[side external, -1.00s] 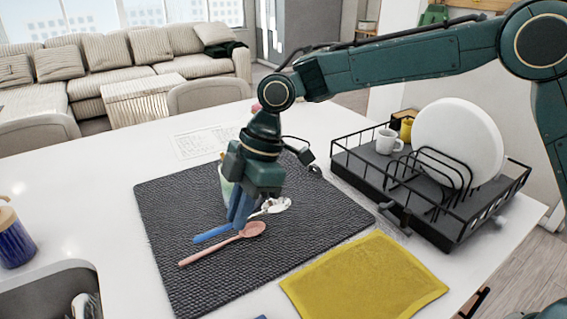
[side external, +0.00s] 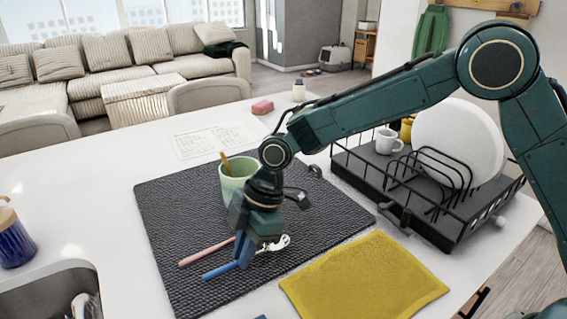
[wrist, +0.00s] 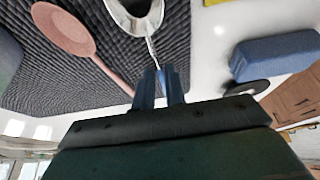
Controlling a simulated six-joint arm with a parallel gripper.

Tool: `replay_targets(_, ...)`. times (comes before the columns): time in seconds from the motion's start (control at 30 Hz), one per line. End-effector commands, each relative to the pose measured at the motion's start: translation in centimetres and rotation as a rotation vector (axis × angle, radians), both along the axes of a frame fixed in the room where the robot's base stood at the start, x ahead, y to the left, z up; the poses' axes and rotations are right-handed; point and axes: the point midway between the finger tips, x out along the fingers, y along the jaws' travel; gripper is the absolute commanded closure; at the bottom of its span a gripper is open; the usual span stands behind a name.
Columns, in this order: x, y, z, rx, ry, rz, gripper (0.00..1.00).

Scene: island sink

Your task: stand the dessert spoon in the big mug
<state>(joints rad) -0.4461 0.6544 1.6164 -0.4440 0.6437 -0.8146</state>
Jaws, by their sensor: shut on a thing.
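The spoon with a blue handle (side external: 217,271) and a shiny metal bowl (side external: 280,243) is in my gripper (side external: 244,262), whose fingers are shut on the handle. In the wrist view, the blue handle shows between my fingers (wrist: 160,98), with the metal bowl (wrist: 140,12) beyond them. The spoon is roughly level over the dark mat; I cannot tell its height. The big pale green mug (side external: 230,184) stands upright on the mat behind my gripper, holding a tan stick (side external: 226,163). My gripper partly hides the mug.
A pink spoon (side external: 205,252) lies on the dark mat (side external: 170,215), close to the held spoon. A yellow cloth (side external: 365,280) lies at the front. A black dish rack (side external: 440,222) with a plate and small white mug (side external: 388,141) stands right. The sink is front left.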

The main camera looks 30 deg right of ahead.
Motion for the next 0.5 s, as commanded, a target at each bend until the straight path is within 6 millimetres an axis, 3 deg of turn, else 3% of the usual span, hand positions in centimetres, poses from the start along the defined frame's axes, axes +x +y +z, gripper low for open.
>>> replay_targets(0.17,0.0,0.0,-1.5,-0.001,0.001,0.000,1.00)
replay_targets(0.5,0.0,0.0,-1.7,-0.001,0.000,0.000,1.00)
